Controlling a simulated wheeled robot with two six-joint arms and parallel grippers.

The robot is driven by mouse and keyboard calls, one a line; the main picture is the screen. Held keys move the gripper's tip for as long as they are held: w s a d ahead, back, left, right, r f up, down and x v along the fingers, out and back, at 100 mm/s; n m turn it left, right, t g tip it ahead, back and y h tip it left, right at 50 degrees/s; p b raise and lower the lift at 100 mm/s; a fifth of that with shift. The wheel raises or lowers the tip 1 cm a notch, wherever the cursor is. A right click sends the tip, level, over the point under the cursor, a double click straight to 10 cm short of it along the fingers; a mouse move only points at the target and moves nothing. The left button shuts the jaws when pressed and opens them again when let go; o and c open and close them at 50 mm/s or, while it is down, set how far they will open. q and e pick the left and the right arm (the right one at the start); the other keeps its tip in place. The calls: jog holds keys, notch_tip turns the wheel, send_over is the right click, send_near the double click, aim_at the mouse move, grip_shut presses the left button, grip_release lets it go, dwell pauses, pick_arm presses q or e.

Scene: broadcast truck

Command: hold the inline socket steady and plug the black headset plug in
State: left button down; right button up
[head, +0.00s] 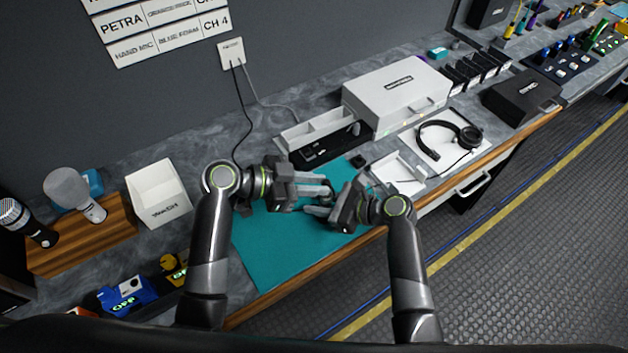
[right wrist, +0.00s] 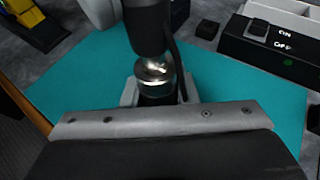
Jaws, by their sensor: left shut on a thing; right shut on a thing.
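My left gripper (head: 324,186) and right gripper (head: 334,200) meet over the teal mat (head: 275,245), each shut on a small dark connector. In the right wrist view, my right gripper (right wrist: 158,98) grips a black piece with a shiny metal collar, which I take as the headset plug (right wrist: 155,88). A wider black cylinder, apparently the inline socket (right wrist: 146,28), stands directly in line with it at the top. Their ends meet or nearly meet at the shiny part; I cannot tell how deep the plug sits. In the head view the fingers hide most of both pieces.
A headset (head: 450,140) lies on a white pad at right. A white open tray (head: 400,172) and a black switch box (head: 335,148) border the mat. A white bin (head: 160,195) stands left. Cables hang from a wall plate (head: 232,54). The front of the mat is clear.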

pick_arm(q)
jog(key=shift+f, duration=0.85)
jog(key=c, duration=1.3)
grip_release()
jog(key=shift+o, duration=0.2)
jog(key=v, duration=1.2)
pick_arm(e)
jog(key=o, duration=1.1)
jog(key=shift+d, duration=0.1)
